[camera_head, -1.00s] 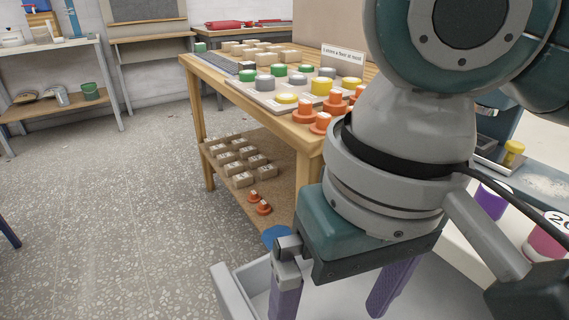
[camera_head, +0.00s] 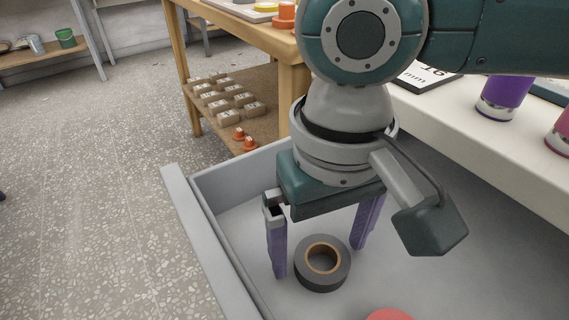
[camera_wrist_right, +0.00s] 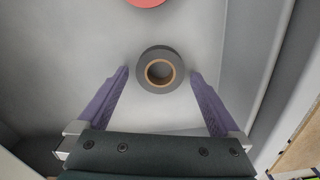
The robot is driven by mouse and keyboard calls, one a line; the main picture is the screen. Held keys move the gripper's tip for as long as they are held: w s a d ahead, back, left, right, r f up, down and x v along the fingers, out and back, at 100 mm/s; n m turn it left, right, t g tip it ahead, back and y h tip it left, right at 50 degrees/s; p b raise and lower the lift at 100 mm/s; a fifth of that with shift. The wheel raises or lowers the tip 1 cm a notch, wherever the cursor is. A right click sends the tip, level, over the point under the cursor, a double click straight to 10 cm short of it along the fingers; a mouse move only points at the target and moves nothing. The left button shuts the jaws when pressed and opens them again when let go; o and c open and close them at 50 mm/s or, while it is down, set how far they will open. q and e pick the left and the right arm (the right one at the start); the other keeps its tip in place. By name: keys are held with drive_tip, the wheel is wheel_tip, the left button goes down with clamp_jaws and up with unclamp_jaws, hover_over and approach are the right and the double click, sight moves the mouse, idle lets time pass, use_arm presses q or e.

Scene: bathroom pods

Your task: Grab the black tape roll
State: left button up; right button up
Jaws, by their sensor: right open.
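The black tape roll (camera_head: 322,275), dark grey-black with a tan core, lies flat on the floor of a grey bin (camera_head: 190,215). My right gripper (camera_head: 318,262) points down into the bin with its two purple fingers spread wide. In the head view the roll shows between and slightly in front of the fingers. In the right wrist view the roll (camera_wrist_right: 160,70) lies just past the fingertips, centred between them, and the gripper (camera_wrist_right: 161,78) is empty. I cannot tell the height of the fingertips above the bin floor. My left gripper is not in view.
A red round object (camera_head: 388,315) lies in the bin near the roll; it also shows in the wrist view (camera_wrist_right: 146,2). The bin walls enclose the gripper. A wooden table (camera_head: 235,40) stands behind.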

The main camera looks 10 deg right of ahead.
drive_tip(key=shift+f, duration=0.25)
drive_tip(key=c, duration=1.3)
